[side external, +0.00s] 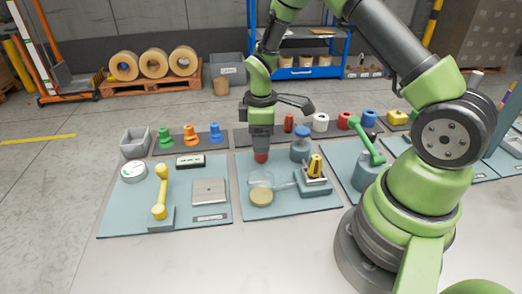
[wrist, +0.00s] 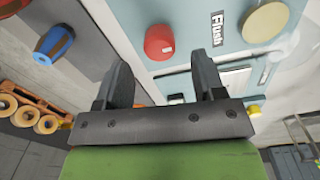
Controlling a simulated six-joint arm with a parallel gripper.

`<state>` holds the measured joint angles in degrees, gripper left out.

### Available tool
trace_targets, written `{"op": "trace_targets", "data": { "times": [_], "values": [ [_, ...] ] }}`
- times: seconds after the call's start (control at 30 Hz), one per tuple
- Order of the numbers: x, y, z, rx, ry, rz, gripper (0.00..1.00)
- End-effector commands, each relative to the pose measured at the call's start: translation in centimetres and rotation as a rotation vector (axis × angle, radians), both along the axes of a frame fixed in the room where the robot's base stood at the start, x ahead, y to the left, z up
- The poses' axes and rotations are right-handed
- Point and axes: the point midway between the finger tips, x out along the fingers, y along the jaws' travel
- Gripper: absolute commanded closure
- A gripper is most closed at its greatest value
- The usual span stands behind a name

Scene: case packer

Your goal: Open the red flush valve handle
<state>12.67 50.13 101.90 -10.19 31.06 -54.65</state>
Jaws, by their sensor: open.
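In the side view a red part (side external: 261,157) shows just below my gripper (side external: 261,149). In the wrist view my gripper (wrist: 161,60) is open, with one finger to each side of the red part and nothing held. I cannot tell whether the fingers touch it, or how the valve is turned.
A clear flask (side external: 261,179) and a tan disc (side external: 261,196) are close by on the middle panel. A blue-capped jar (side external: 300,148) and a yellow-handled device (side external: 315,168) stand to the right. Coloured cones (side external: 190,135) stand behind the left panel.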

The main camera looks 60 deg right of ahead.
Motion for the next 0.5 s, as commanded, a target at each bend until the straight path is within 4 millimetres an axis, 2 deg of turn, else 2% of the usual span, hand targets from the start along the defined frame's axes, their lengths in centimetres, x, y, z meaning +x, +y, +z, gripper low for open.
{"op": "trace_targets", "data": {
  "times": [0.03, 0.2, 0.5],
  "values": [
    [0.0, 0.0, -1.0, 0.001, 0.003, -0.001, 0.37],
    [0.0, -0.1, -3.5, 0.002, 0.003, -0.001, 0.37],
    [0.1, -0.1, -4.7, 0.001, -0.002, -0.002, 0.37]
  ]
}}
